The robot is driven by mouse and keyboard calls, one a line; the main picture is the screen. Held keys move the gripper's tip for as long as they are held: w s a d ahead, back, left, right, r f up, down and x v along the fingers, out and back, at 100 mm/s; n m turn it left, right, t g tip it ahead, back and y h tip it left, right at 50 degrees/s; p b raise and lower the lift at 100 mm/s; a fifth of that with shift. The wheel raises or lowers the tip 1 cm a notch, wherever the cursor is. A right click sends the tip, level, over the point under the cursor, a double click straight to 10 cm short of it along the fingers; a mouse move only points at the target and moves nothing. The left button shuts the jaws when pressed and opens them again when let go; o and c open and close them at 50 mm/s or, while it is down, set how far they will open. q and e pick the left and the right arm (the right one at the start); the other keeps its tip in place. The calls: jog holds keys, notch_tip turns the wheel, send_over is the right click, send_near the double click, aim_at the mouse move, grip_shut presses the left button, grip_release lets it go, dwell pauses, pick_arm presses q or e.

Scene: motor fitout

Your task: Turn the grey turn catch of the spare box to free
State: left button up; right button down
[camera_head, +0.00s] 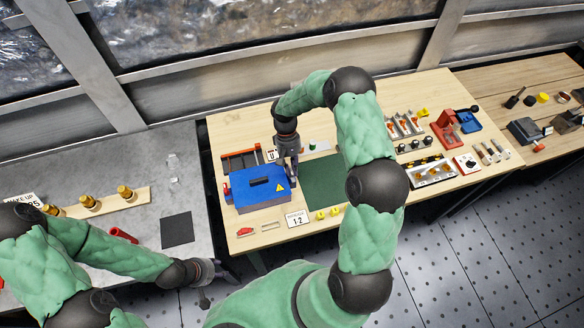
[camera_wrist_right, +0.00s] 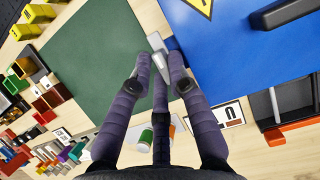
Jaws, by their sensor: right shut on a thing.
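The spare box appears to be the blue box (camera_head: 262,203) with a black handle slot and a yellow warning triangle; its blue lid (camera_wrist_right: 245,60) fills the upper right of the right wrist view. The grey turn catch (camera_wrist_right: 157,44) sits at the edge of the box, on the side beside the green mat. My right gripper (camera_wrist_right: 162,62) is shut on the catch, with its dark fingers on both sides, partly hiding it. In the head view, my right gripper (camera_head: 290,177) reaches down at the box's right side. My left gripper (camera_head: 218,283) is empty, fingers spread, off the grey table's front edge.
A green mat (camera_head: 325,183) lies right of the box. A "1-2" card (camera_head: 297,218) and small yellow parts (camera_head: 328,213) lie in front. A red-edged tray (camera_head: 240,160) stands behind the box. Racks and parts fill the table's right side.

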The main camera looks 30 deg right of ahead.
jog(key=c, duration=1.2)
grip_release()
jog(key=shift+r, duration=0.1)
jog(key=v, duration=1.1)
jog(key=shift+w+r, duration=0.2)
jog(key=shift+r, duration=0.15)
